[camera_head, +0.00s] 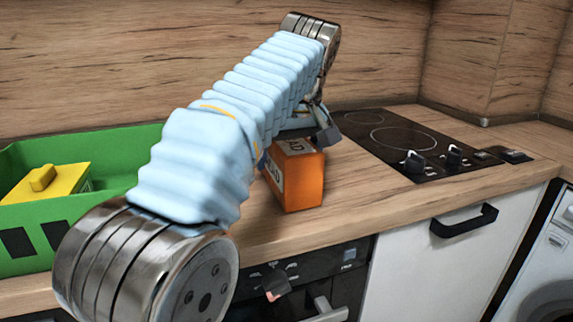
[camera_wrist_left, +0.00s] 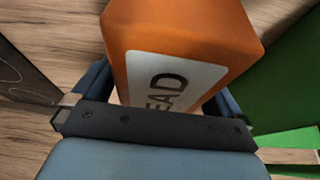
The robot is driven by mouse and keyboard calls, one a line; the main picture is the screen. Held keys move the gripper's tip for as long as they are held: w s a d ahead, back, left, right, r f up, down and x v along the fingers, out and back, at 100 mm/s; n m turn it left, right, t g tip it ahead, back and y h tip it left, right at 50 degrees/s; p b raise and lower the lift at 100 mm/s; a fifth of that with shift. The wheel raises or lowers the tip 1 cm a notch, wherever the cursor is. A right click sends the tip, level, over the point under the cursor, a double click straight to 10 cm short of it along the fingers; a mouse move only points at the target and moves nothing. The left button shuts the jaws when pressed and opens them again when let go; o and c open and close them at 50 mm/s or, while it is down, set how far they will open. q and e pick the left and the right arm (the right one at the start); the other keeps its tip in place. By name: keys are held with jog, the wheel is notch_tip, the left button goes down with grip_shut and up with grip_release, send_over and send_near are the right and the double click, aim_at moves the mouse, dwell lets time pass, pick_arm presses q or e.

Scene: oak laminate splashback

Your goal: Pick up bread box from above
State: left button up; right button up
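The bread box (camera_head: 298,178) is an orange box with a white label showing dark letters. It appears to stand on the worktop left of the hob. My left arm reaches over the counter from the left and covers part of its top. My left gripper (camera_head: 300,128) is above the box, mostly hidden by the arm in the head view. In the left wrist view, the bread box (camera_wrist_left: 190,35) lies between the two dark fingers of the left gripper (camera_wrist_left: 165,95), turned slightly against them. The fingers look spread, with a small gap at the left. My right gripper is not in view.
A green crate (camera_head: 120,150) with a yellow lidded item (camera_head: 55,187) inside stands at the left. A black hob (camera_head: 400,140) with knobs lies to the right. A wooden splashback (camera_head: 130,60) rises behind. The worktop (camera_head: 420,210) is clear in front of the hob.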

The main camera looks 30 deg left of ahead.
pick_arm(q)
jog(key=c, duration=1.2)
jog(key=shift+c, duration=0.2)
jog(key=shift+r, duration=0.15)
